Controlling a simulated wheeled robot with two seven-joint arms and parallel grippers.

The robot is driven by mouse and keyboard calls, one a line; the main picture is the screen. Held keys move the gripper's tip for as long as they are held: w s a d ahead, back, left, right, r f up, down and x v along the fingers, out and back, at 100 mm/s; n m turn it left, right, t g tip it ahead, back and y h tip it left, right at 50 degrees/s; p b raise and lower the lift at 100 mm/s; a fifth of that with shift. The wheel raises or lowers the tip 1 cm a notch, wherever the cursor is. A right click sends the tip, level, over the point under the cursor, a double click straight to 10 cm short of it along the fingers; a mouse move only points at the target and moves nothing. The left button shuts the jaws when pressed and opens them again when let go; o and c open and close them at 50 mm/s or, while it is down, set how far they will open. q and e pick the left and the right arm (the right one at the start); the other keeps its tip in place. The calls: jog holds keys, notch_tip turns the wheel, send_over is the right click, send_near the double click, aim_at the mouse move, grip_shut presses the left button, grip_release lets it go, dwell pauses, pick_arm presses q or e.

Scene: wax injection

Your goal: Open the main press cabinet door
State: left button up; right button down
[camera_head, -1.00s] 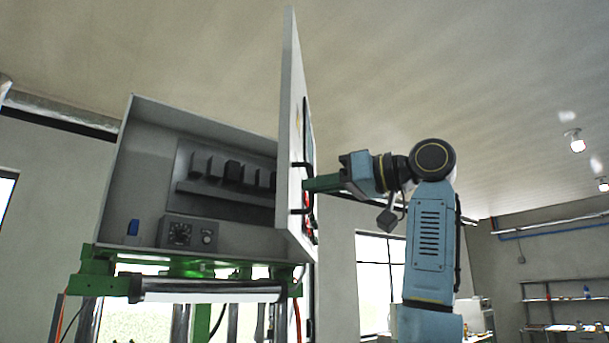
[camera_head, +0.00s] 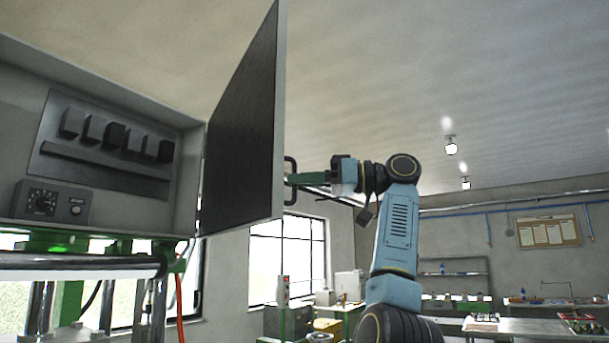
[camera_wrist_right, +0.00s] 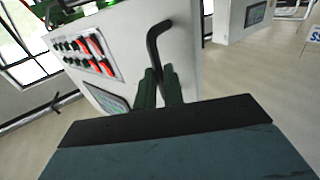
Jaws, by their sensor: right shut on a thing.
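The press cabinet (camera_head: 100,196) stands open at the left in the head view, with a row of dark blocks and a control box inside. Its door (camera_head: 240,130) is swung well out, hinged at the cabinet's right side, its dark inner face toward me. The black door handle (camera_head: 290,180) shows at the door's free edge. My right gripper (camera_head: 292,180) is shut on the handle from the right. In the right wrist view the green fingers (camera_wrist_right: 160,85) close around the bent black handle (camera_wrist_right: 153,45), beside the door's outer panel of red switches and a screen. My left gripper is out of view.
Green press framework (camera_head: 60,250) and metal columns stand below the cabinet. Windows (camera_head: 285,250) are behind the door. A workbench (camera_head: 540,328) and shelves (camera_head: 452,275) stand far right. The space around my right arm looks free.

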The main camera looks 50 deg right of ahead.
jog(key=shift+w+r, duration=0.1)
jog(key=shift+w, duration=0.1)
jog(key=c, duration=1.8)
grip_release()
jog(key=shift+w, duration=0.15)
jog(key=shift+o, duration=1.4)
jog(key=shift+w+d+f, duration=0.1)
jog(key=shift+w+f, duration=0.15)
jog(key=shift+w, duration=0.45)
jog(key=v, duration=1.4)
jog(key=shift+s+a+b, duration=0.25)
jog(key=shift+s+b, duration=0.05)
jog(key=shift+b, duration=0.1)
jog(key=shift+r, duration=0.1)
